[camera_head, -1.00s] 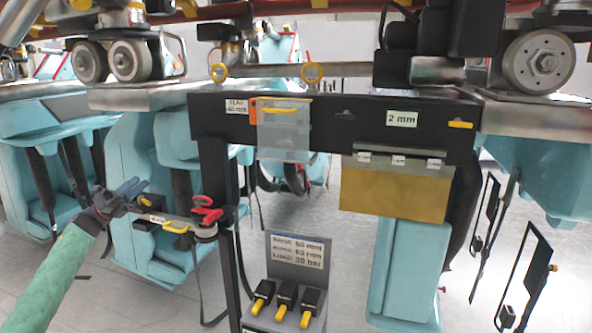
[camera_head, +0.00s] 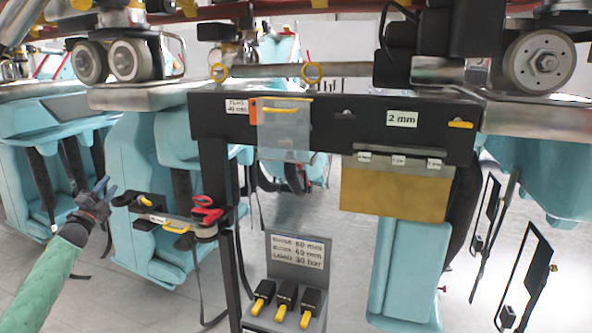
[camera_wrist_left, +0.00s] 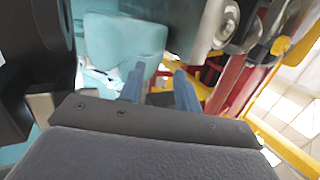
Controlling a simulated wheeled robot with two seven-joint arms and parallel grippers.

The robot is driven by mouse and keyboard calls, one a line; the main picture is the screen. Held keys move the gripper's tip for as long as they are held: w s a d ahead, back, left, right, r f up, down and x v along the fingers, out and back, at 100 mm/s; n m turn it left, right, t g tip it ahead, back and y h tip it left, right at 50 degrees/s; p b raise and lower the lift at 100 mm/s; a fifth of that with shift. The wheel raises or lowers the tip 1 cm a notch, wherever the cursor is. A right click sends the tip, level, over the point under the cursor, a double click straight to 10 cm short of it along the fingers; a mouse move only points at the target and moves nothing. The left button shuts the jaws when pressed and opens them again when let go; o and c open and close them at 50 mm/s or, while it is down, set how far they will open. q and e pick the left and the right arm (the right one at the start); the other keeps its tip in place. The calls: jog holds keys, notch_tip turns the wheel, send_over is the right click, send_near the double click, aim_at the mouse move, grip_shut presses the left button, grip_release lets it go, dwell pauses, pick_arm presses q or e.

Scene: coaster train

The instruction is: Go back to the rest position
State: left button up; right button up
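My left gripper (camera_head: 104,188) is at the left of the head view, with its arm in a green sleeve coming in from the lower left. Its two blue fingers are apart with nothing between them. They also show apart in the left wrist view (camera_wrist_left: 160,88). The gripper is left of a small shelf (camera_head: 152,217) that holds a black block with a yellow part and a red-handled item (camera_head: 206,212); a gap shows between gripper and shelf. My right gripper is not in view.
A black crossbar (camera_head: 310,118) carries a clear plate (camera_head: 284,138), a "2 mm" label and a brass-coloured plate (camera_head: 396,192). A grey stand (camera_head: 297,252) with yellow-tipped black blocks is below. Teal coaster seats (camera_head: 150,190) stand behind. Grey floor shows at lower left.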

pick_arm(q)
jog(key=a+f+n+g+y, duration=0.9)
jog(key=a+f+n+y, duration=0.35)
jog(key=n, duration=0.25)
jog(key=s+a+f+n+g, duration=0.2)
jog(key=s+f+n+g, duration=0.5)
jog(key=s+f+g, duration=0.5)
jog(key=s+d+f+m+h, duration=0.1)
jog(key=s+d+f, duration=0.5)
jog(key=d+f, duration=0.4)
jog(key=s+d+f+m+h, duration=0.2)
jog(key=s+d+f, duration=0.45)
jog(key=d, duration=0.55)
jog(key=s+d+f+m+h, duration=0.1)
jog(key=s+d+f, duration=0.5)
jog(key=d+f, duration=0.4)
jog(key=s+d+f+h, duration=0.1)
jog(key=s+d+f, duration=0.1)
jog(key=s+d, duration=0.6)
jog(key=s+d+f+h, duration=0.2)
jog(key=s+d, duration=0.6)
jog(key=s+d+r+h, duration=0.1)
jog(key=s+d+r, duration=0.1)
jog(key=s+d, duration=0.4)
jog(key=s+d+r+h, duration=0.1)
jog(key=s+d, duration=0.5)
jog(key=s, duration=0.6)
jog(key=shift+s+r+g, duration=0.15)
jog(key=shift+r+g, duration=0.15)
jog(key=shift+r, duration=0.05)
